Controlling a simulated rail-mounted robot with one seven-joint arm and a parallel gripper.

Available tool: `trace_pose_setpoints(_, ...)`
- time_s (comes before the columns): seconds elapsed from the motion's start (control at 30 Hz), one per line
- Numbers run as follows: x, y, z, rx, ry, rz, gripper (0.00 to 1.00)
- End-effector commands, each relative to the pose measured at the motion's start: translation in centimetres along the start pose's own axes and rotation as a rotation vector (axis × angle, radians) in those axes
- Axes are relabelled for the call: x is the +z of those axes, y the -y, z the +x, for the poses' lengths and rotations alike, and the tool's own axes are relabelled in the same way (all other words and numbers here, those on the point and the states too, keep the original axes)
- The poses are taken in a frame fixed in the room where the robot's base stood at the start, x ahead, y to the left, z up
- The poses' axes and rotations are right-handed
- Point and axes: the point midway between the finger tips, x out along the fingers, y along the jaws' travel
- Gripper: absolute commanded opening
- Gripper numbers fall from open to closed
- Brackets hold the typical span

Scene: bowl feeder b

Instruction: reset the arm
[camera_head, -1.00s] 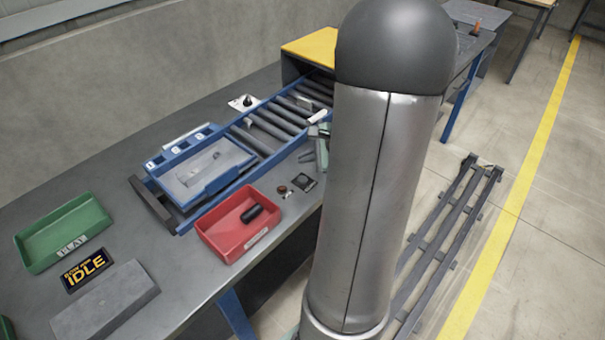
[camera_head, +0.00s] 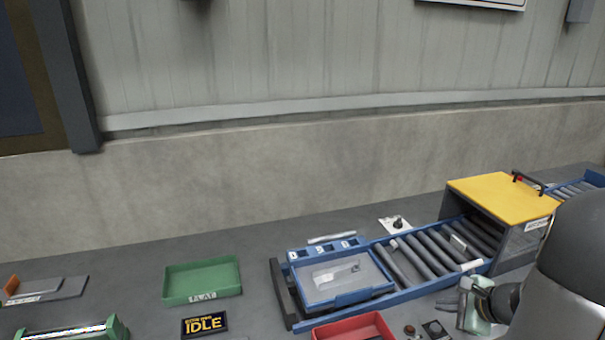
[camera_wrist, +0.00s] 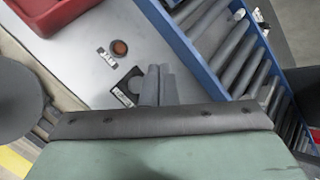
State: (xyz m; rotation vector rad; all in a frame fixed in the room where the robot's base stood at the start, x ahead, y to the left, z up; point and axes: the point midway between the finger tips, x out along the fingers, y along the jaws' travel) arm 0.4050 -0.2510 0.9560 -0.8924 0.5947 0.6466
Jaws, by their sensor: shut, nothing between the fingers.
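My gripper (camera_wrist: 158,72) is shut and empty in the wrist view, with its two grey fingers together over the grey table. A black-framed square plate (camera_wrist: 128,88) lies on the table just left of the fingertips in that view. In the head view my gripper (camera_head: 467,292) is at the lower right, a little above the table beside the roller conveyor. Its fingertips are small there and hard to make out. My arm fills the lower right corner of the head view and hides part of the table.
The roller conveyor (camera_head: 405,262) holds a blue tray (camera_head: 345,299) and runs to a yellow-topped housing (camera_head: 500,195). A red bin (camera_head: 350,329), a green bin (camera_head: 203,278) and an IDLE sign (camera_head: 204,325) stand on the table. A red-brown button (camera_wrist: 119,47) is near my fingers.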

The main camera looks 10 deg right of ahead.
Motion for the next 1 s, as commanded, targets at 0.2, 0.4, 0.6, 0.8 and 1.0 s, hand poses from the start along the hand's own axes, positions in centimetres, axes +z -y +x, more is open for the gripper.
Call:
trace_pose_setpoints(0.2,10.7,-4.8,1.1,0.248,0.099,-0.434,0.00)
trace_pose_setpoints(0.4,19.7,-14.6,-1.6,0.598,0.199,-1.156,0.00)
trace_pose_setpoints(0.6,21.1,-19.6,-4.9,0.803,0.209,-1.696,0.00)
trace_pose_setpoints(0.8,20.9,-20.5,-6.0,0.864,0.192,-1.887,0.00)
trace_pose_setpoints(1.0,20.9,-20.5,-6.0,0.868,0.190,-1.891,0.00)
